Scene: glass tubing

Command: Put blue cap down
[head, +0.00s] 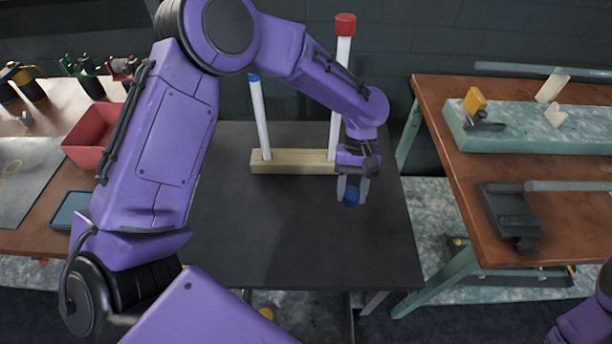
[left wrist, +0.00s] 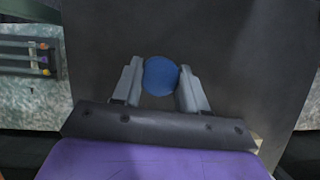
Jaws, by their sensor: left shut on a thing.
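A blue cap (head: 351,197) is held between the fingertips of my left gripper (head: 353,190), in front of the wooden block and over the dark table (head: 300,240). In the left wrist view the blue cap (left wrist: 160,76) sits between the two grey fingers of my left gripper (left wrist: 160,80), with dark tabletop around it. Whether the cap touches the table I cannot tell. My right gripper is out of view; only a purple part of my right arm shows at the lower right.
A wooden block (head: 292,168) holds two upright white tubes, one red-topped (head: 345,24) and one blue-topped (head: 254,78). A red bin (head: 90,135) stands on the left bench. The right bench (head: 470,190) carries a pale slab and clamps. The dark table's front is clear.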

